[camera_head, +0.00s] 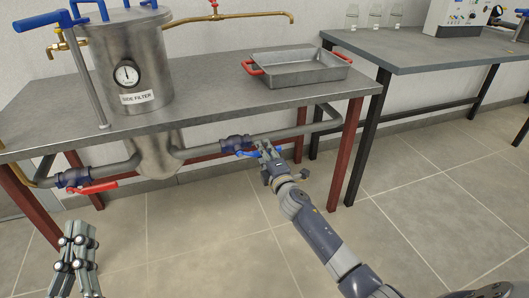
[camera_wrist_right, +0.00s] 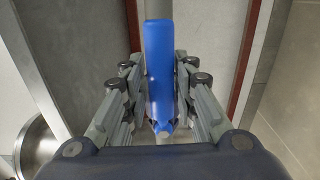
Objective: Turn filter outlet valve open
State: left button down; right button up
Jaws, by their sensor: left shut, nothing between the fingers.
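A steel tank (camera_head: 128,62) labelled "SIDE FILTER" stands on the metal table. Its right-hand pipe under the table carries a dark blue valve body (camera_head: 236,143) with a blue lever handle (camera_head: 247,152). My right gripper (camera_head: 266,149) is at this handle. In the right wrist view the blue handle (camera_wrist_right: 159,65) stands between its two fingers (camera_wrist_right: 159,75), close to both; whether they press on it I cannot tell. The left-hand pipe has a valve with a red lever (camera_head: 97,187). My left gripper (camera_head: 78,238) is shut and empty at the lower left, below that red lever.
The table (camera_head: 215,108) has dark red legs and holds a grey tray (camera_head: 297,70) with red handles. The tank has a blue lever (camera_head: 42,21) at its top left. A second table (camera_head: 410,52) with glassware stands at the right. The floor in front is clear.

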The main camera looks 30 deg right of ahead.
jog(key=shift+o, duration=0.3)
jog(key=shift+s, duration=0.15)
jog(key=s+a, duration=0.1)
jog(key=s, duration=1)
jog(key=shift+s+a, duration=0.15)
jog(key=shift+s, duration=0.2)
